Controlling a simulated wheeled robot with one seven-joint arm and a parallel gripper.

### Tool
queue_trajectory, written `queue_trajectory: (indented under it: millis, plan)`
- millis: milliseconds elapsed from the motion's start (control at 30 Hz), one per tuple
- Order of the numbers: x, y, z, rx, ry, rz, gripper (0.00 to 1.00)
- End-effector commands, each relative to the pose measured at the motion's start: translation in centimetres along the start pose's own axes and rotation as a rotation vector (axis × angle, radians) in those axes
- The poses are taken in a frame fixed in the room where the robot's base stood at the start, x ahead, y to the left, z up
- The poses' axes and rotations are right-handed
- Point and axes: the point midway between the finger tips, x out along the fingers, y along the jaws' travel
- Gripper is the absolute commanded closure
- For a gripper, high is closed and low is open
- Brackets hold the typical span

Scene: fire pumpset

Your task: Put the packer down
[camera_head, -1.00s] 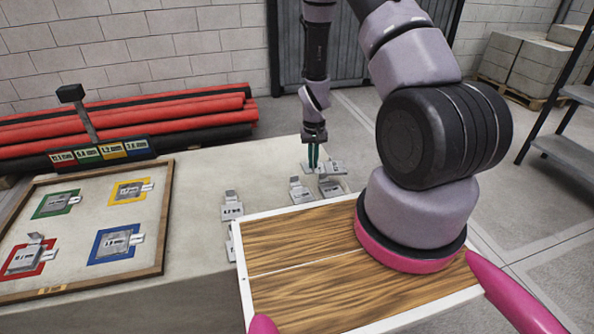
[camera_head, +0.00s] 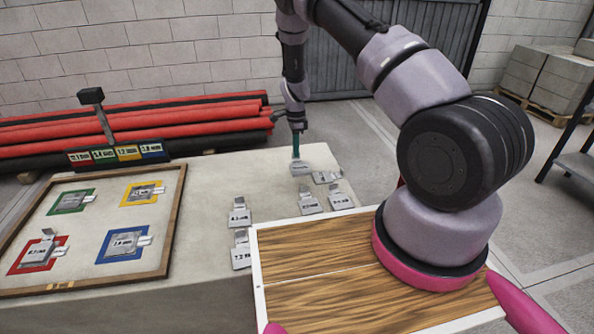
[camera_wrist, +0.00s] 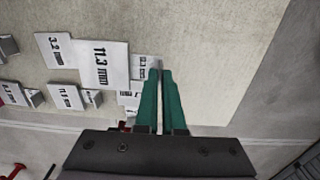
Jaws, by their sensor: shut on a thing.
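My gripper (camera_head: 296,157) is above the far part of the pale table, with its green fingers pointing down. The fingers are shut on a grey packer (camera_head: 301,168), which hangs just below the fingertips; whether it touches the table I cannot tell. In the wrist view the green fingertips (camera_wrist: 160,68) are close together. The packer there (camera_wrist: 100,65) looks larger than the others and its label seems to read 11.3 mm. Its grasped end is partly hidden by the fingers. Another packer (camera_head: 327,177) lies just right of the held one.
More packers (camera_head: 311,202) (camera_head: 239,213) lie nearer on the table (camera_head: 205,190). A framed board (camera_head: 177,215) with coloured squares holding packers is at left, with a labelled stand (camera_head: 118,153) behind it. Bare tabletop lies left of my gripper. Red pipes (camera_head: 150,128) lie beyond.

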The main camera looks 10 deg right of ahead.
Motion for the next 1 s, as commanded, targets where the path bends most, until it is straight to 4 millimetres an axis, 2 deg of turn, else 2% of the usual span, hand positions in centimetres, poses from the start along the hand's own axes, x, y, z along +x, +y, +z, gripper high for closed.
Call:
queue_trajectory:
  millis: [100, 267, 500, 867, 900, 933, 967, 1000]
  plan:
    - [2.0, 0.0, 0.0, -0.001, -0.001, 0.001, 1.00]
    - [3.1, -0.1, 0.0, -0.001, -0.001, 0.000, 1.00]
    - [6.2, 0.0, 0.0, -0.003, -0.001, 0.000, 1.00]
    - [6.7, 0.0, 0.0, -0.003, 0.000, 0.000, 1.00]
    - [6.7, 0.0, 0.0, -0.003, -0.001, -0.001, 0.83]
    - [6.7, 0.0, 0.0, -0.003, 0.000, -0.001, 0.71]
    - [6.7, 0.0, 0.0, -0.003, -0.001, -0.001, 0.64]
    - [6.7, 0.0, 0.0, -0.003, -0.001, -0.001, 0.64]
